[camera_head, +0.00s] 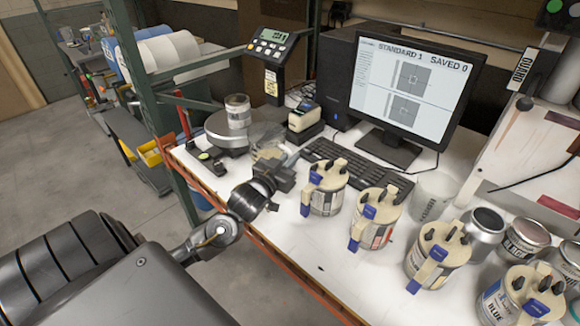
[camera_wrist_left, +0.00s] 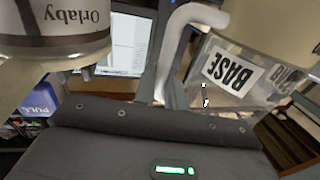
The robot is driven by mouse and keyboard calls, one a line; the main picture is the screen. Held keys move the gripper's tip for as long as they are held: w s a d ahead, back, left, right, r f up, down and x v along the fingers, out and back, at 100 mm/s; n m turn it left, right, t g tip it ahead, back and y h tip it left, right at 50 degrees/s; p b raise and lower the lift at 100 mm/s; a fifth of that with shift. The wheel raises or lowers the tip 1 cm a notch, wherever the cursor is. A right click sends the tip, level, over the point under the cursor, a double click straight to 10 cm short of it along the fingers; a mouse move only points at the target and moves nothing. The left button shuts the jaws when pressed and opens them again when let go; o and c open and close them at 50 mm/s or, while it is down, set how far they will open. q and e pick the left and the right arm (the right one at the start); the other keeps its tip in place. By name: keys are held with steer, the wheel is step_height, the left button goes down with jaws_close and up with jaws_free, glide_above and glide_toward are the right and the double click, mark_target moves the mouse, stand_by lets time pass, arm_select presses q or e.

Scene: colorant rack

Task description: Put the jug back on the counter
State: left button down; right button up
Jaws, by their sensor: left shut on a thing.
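The jug (camera_head: 265,134) is clear and hard to make out in the head view, between the scale and the yellow-topped device. In the left wrist view the jug (camera_wrist_left: 222,72) shows large at the right, with a "BASE" label and a pale curved handle. My left gripper (camera_head: 277,165) is shut on this handle; its fingertips (camera_wrist_left: 168,90) are at the handle in the wrist view. The jug's underside is hidden, so I cannot tell whether it touches the counter. The white counter (camera_head: 290,238) runs below. My right gripper is not in view.
Several cream-lidded cans with blue tags, the nearest a lidded can (camera_head: 325,190), stand right of my left gripper. A keyboard (camera_head: 355,170), monitor (camera_head: 415,85) and translucent beaker (camera_head: 433,196) are behind. The front counter strip is clear.

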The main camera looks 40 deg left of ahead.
arm_select(q)
steer(key=shift+w, duration=0.15)
steer(key=f, duration=0.1)
steer(key=f+p, duration=0.1)
steer(key=f, duration=0.1)
steer(key=shift+w+f, duration=0.2)
steer(key=shift+f, duration=0.25)
steer(key=c, duration=1.5)
jaws_free()
steer(key=shift+s, duration=0.1)
steer(key=shift+o, duration=0.2)
steer(key=shift+r, duration=0.1)
